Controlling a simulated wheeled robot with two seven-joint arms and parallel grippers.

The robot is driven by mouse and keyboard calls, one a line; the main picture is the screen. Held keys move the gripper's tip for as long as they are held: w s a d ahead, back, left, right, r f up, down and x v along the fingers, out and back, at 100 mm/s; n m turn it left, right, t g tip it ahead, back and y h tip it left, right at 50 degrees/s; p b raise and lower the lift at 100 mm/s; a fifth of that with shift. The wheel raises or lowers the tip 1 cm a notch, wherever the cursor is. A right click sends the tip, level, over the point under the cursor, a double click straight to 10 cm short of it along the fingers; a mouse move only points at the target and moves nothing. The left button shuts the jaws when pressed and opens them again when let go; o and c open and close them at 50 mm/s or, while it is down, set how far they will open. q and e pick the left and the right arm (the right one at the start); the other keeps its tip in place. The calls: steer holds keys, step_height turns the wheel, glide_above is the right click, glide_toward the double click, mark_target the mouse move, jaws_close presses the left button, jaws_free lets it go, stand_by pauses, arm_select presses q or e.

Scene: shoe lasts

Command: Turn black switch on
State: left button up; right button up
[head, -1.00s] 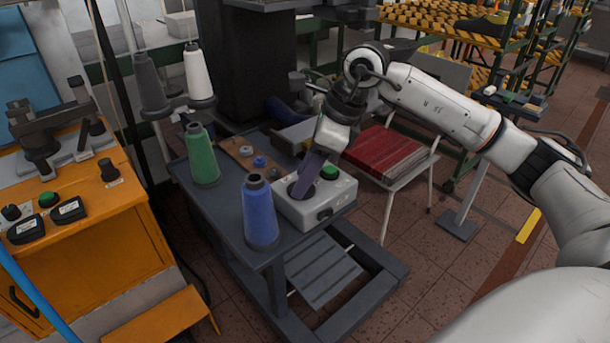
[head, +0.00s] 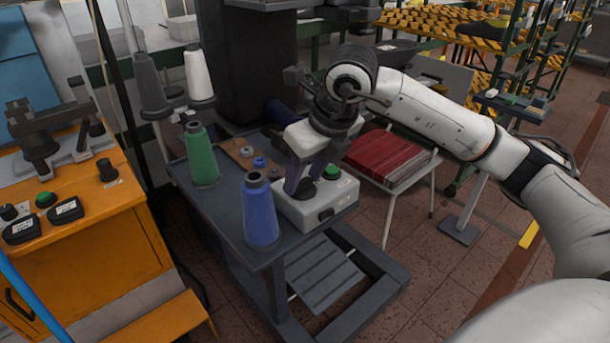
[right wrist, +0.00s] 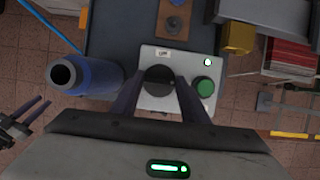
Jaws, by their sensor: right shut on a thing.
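The black switch is a round knob (right wrist: 159,78) on a light grey control box (head: 325,213) that sits at the front right of the dark table. My right gripper (head: 298,190) reaches down onto the box from above. In the right wrist view its two fingers (right wrist: 158,88) stand on either side of the knob, shut on it. In the head view the fingers mostly hide the knob. A dark two-fingered gripper, seemingly my left one (right wrist: 42,102), shows at the left edge of the right wrist view with its fingers apart, away from the box.
A green button (head: 331,172) sits right of the knob, with a small pale light (right wrist: 208,62) near it. A blue thread cone (head: 260,212) stands close left of the box, a green cone (head: 201,157) farther back. A chair with red material (head: 390,160) is at right.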

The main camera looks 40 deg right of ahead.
stand_by(0.5)
steer(key=o, duration=1.1)
steer(key=shift+c, duration=0.2)
steer(key=v, duration=1)
steer(key=shift+r, duration=0.2)
